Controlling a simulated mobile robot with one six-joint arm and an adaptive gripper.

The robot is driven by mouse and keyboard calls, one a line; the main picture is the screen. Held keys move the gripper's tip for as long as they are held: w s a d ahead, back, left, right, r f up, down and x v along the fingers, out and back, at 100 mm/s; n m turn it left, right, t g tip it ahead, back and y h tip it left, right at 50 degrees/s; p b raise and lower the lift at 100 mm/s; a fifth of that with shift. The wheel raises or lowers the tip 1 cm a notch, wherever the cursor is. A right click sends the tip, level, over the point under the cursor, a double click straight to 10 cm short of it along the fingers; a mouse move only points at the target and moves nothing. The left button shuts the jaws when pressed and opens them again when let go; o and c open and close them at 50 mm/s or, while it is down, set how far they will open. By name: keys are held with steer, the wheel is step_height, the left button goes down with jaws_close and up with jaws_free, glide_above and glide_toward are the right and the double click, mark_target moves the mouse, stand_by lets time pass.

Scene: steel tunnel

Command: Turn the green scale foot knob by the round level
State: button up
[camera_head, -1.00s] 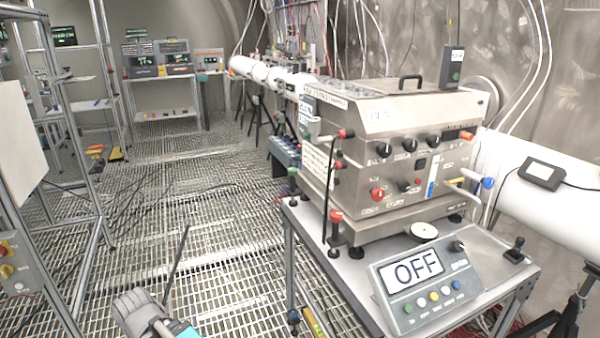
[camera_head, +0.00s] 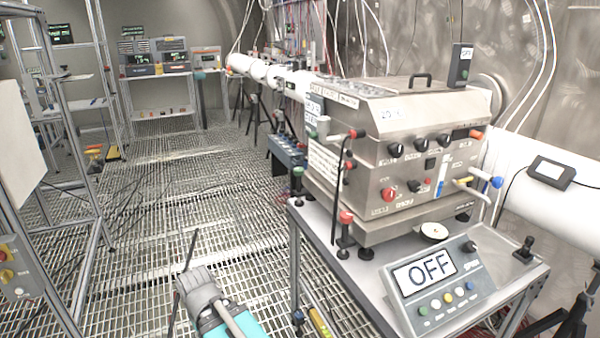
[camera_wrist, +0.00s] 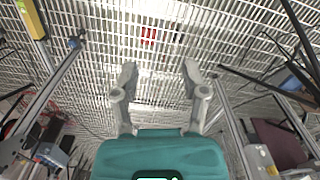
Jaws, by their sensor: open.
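A small green knob (camera_head: 298,172) sits on a dark foot at the back left corner of the steel table, left of the steel box. A small round white disc (camera_head: 434,231), possibly the round level, lies in front of the box. My gripper (camera_head: 200,285), grey on a teal body, is low at the bottom of the head view, left of the table and well apart from the knob. In the wrist view my gripper (camera_wrist: 159,75) has its two fingers spread with only floor grating between them. Neither the knob nor the disc can be made out in the wrist view.
The steel box (camera_head: 400,150) with knobs and side handles fills most of the table. A red-topped foot (camera_head: 346,218) stands at its front left, an OFF display panel (camera_head: 435,275) in front. A metal frame (camera_head: 75,170) stands left. Grating floor (camera_head: 170,200) between is mostly clear.

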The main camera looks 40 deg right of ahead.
steer(key=shift+d, duration=0.2)
steer(key=o, duration=0.5)
steer(key=shift+w+d, duration=0.2)
steer(key=shift+d, duration=0.1)
steer(key=w+d+r+n+t+h, duration=0.1)
steer(key=w+d+h, duration=0.1)
steer(key=d, duration=0.4)
steer(key=w+d+n+t+h, duration=0.1)
steer(key=w+d+n+h, duration=0.1)
steer(key=w+d, duration=0.2)
steer(key=d, duration=0.2)
steer(key=shift+w+d+r+t, duration=0.3)
steer(key=shift+w+d+r, duration=0.05)
steer(key=shift+w+r, duration=0.05)
steer(key=n+t+h, duration=0.9)
steer(key=n+t, duration=0.1)
steer(key=n, duration=1.4)
glide_toward(298, 173)
steer(key=shift+s+a+r+p, duration=0.1)
steer(key=shift+s+a+p, duration=0.25)
steer(key=shift+s+a, duration=0.15)
steer(key=shift+w, duration=0.15)
steer(key=x, duration=1.3)
steer(key=shift+w+d, duration=0.1)
steer(key=shift+d, duration=0.15)
